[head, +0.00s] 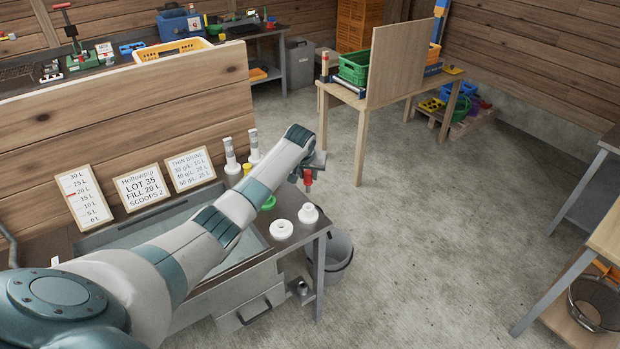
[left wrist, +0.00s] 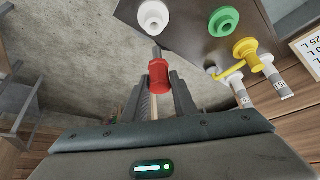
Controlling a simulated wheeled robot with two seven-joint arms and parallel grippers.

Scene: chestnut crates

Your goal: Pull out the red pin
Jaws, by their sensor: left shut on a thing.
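The red pin (head: 308,178) hangs below my left gripper (head: 309,170) at the right end of the bench, red head up and grey shank down. In the left wrist view the pin's red head (left wrist: 158,74) sits between the fingertips of my left gripper (left wrist: 159,90), which is shut on it. The grey shank sticks out beyond the head, with its end in view and nothing seen around it. In the head view the pin shows just above a white flanged piece (head: 308,214). My right gripper is not in view.
A white ring (head: 281,230), a green flanged piece (head: 268,203) and a yellow piece (left wrist: 245,48) stand on the bench. Two white-and-grey bottles (head: 231,155) (head: 254,146) stand behind. A grey bucket (head: 340,250) is beside the bench.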

